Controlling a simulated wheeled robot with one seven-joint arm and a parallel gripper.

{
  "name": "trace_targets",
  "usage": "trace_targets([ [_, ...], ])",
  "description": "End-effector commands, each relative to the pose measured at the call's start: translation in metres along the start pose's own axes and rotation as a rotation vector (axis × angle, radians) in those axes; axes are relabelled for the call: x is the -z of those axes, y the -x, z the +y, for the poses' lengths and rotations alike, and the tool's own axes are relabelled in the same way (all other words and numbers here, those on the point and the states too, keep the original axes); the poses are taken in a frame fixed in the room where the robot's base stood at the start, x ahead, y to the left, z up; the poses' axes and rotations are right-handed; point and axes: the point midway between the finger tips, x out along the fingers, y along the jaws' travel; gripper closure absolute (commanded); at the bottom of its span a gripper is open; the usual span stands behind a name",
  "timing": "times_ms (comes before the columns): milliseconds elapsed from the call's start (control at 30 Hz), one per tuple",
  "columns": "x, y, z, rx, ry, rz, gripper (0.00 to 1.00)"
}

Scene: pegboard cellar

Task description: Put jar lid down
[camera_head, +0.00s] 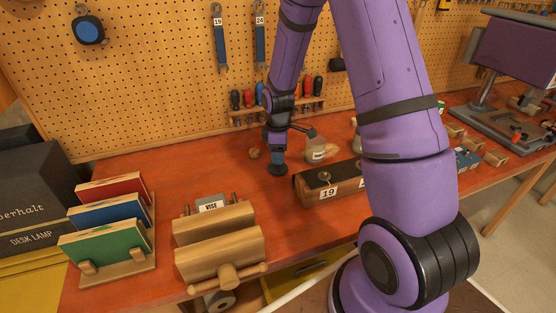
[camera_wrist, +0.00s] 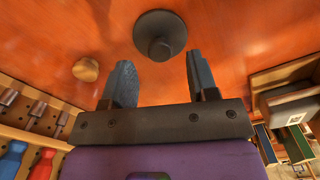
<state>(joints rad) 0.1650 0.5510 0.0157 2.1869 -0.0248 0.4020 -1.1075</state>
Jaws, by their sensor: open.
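The jar lid (camera_wrist: 160,25) is a dark grey disc with a round knob facing the wrist camera. It lies on the red-orange bench top, and in the head view it is the dark disc (camera_head: 277,170) below my gripper (camera_head: 277,155). In the wrist view my gripper (camera_wrist: 159,62) is open, its two fingers apart and nothing held. The knob shows just past the gap between the fingertips, with no finger visibly touching it. A small labelled jar (camera_head: 315,151) stands to the right of the gripper, partly behind a wooden block.
A small round brown object (camera_wrist: 86,69) sits nearby. A wooden vise (camera_head: 220,248) and a book rack (camera_head: 140,262) stand front left. A screwdriver rack (camera_head: 290,112) lines the pegboard. Bench left of the lid is clear.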

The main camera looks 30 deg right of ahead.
Motion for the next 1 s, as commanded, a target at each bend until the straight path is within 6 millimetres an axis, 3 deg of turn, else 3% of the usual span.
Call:
trace_targets([
  [300,0.0,0.061,0.001,-0.004,-0.002,0.002,0.46],
  [667,0.0,0.098,-0.004,-0.014,-0.022,0.005,0.46],
  [833,-0.001,0.144,-0.025,-0.062,-0.121,0.028,0.46],
  [1000,-0.008,0.198,-0.059,-0.114,-0.26,0.066,0.46],
])
